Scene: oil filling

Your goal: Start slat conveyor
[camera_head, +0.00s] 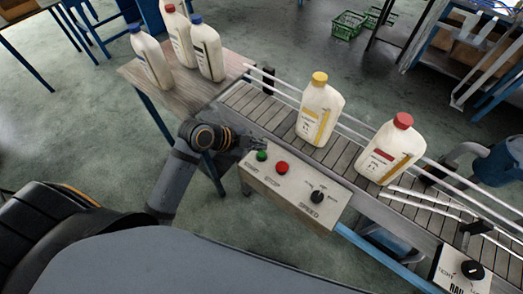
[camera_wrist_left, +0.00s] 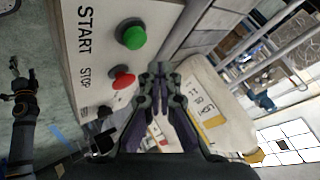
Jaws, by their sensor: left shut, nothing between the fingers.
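The slat conveyor (camera_head: 345,152) runs from the middle of the head view to the lower right. Its white control box (camera_head: 300,197) has a green START button (camera_head: 261,156), a red STOP button (camera_head: 282,168) and a black SPEED knob (camera_head: 317,196). The left wrist view also shows the green button (camera_wrist_left: 131,37) and the red button (camera_wrist_left: 122,79). My left gripper (camera_head: 257,143) is shut and empty, close to the green button on its belt side. In the left wrist view its fingertips (camera_wrist_left: 162,70) appear right of both buttons; contact cannot be told.
A yellow-capped jug (camera_head: 319,110) and a red-capped jug (camera_head: 390,150) stand on the slats. Several more jugs (camera_head: 207,52) stand on a wooden table (camera_head: 181,92) at the belt's upper-left end. Metal guide rails edge the belt. Another control box (camera_head: 463,272) sits lower right.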

